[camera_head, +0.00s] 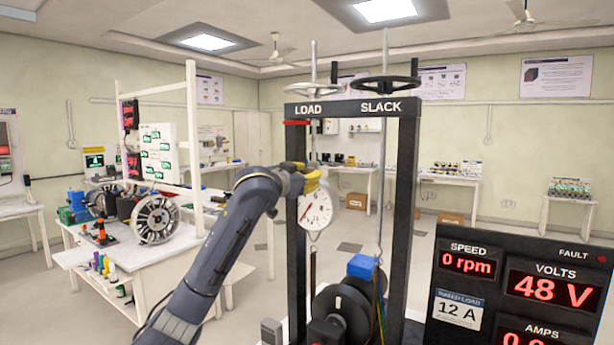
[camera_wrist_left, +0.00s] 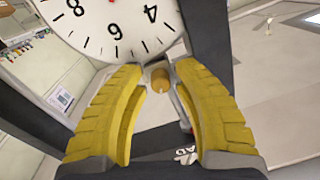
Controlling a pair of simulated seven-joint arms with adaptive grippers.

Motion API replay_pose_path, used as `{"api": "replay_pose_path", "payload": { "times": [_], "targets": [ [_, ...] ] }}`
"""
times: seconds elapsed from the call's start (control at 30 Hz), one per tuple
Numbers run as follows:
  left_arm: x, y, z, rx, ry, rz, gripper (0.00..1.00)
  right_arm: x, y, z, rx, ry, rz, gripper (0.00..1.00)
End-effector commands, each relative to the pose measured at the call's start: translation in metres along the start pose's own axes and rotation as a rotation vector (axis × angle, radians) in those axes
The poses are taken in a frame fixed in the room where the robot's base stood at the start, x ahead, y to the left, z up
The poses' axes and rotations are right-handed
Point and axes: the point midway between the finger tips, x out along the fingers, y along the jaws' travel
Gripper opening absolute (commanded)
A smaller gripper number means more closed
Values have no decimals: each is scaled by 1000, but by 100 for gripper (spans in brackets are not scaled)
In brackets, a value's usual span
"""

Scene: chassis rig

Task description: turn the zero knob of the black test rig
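The black test rig (camera_head: 297,240) stands upright in the middle of the head view, with LOAD and SLACK on its top beam. A white round dial (camera_head: 318,208) with a red needle hangs under the LOAD side; its lower face shows large in the left wrist view (camera_wrist_left: 110,25). The small brass-coloured zero knob (camera_wrist_left: 160,79) sits at the dial's edge; I cannot make it out in the head view. My left gripper (camera_head: 312,175) is at the dial's top. Its yellow fingers (camera_wrist_left: 160,72) are open on either side of the knob, with small gaps. My right gripper is not in view.
A black display panel (camera_head: 520,290) reads 0 rpm and 48 V at right. A white workbench (camera_head: 150,262) with equipment stands at left.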

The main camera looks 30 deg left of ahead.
Motion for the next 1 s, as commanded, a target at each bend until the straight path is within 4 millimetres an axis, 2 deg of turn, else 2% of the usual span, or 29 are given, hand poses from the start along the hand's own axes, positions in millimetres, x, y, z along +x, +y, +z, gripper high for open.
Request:
{"api": "replay_pose_path", "payload": {
  "times": [0.23, 0.7, 1.0],
  "targets": [
    [-14, 0, 0, 1, 1, 0, 29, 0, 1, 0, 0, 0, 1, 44],
    [-91, -1, 0, 4, 1, -1, 29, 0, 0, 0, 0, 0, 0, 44],
    [-117, 0, 0, 1, 0, 0, 29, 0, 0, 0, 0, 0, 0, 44]
  ]
}}
